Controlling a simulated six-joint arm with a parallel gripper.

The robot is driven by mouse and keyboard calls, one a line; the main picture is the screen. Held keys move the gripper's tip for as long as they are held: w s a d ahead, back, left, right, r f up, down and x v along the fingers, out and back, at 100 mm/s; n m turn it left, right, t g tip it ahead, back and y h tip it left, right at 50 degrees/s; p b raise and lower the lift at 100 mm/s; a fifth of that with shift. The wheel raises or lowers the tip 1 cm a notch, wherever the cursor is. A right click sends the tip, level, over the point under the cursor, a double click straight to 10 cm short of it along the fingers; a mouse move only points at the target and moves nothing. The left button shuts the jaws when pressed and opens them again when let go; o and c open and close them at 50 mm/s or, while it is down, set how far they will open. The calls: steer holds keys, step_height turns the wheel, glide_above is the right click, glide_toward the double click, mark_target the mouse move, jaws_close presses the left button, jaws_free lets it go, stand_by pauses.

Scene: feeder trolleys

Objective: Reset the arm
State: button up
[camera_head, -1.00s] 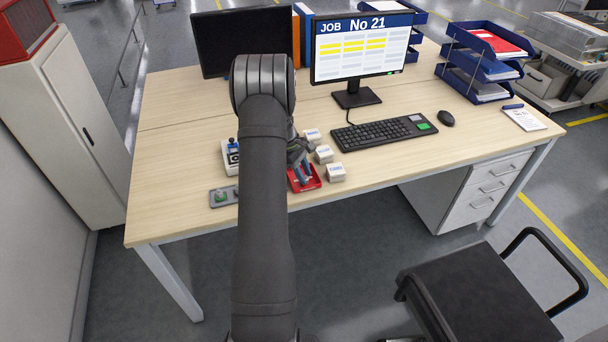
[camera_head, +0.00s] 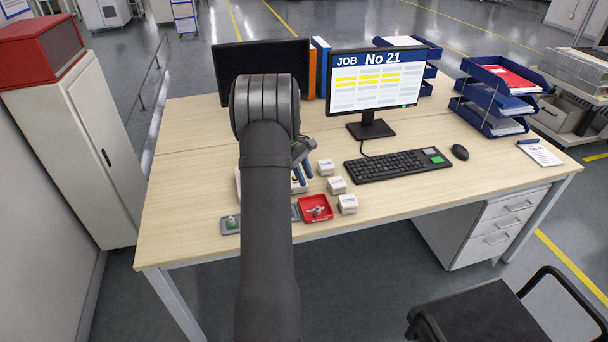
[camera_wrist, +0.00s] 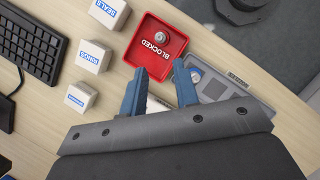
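My gripper (camera_head: 303,172) is behind the red tray in the head view, partly hidden by my arm. In the wrist view its two blue fingers (camera_wrist: 159,68) stand apart with nothing between them. The red tray (camera_head: 328,214), marked BLOCKED in the wrist view (camera_wrist: 142,54), sits near the desk's front edge. A small metal part (camera_wrist: 162,38) lies in it, clear of the fingers; it also shows in the head view (camera_head: 317,210).
White labelled boxes (camera_head: 337,186) stand right of the red tray. A grey tray (camera_wrist: 212,88) lies beside it. A keyboard (camera_head: 398,165), monitor (camera_head: 372,85) and blue letter trays (camera_head: 490,105) are farther right. The desk's left part is clear.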

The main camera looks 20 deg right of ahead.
mark_target(316, 208)
steer(key=shift+f, duration=0.1)
steer(key=x, duration=1.1)
steer(key=shift+s+d+f, duration=0.1)
steer(key=shift+d+f, duration=0.05)
steer(key=shift+f, duration=0.15)
steer(key=shift+r, duration=1.7)
steer(key=shift+f, duration=0.15)
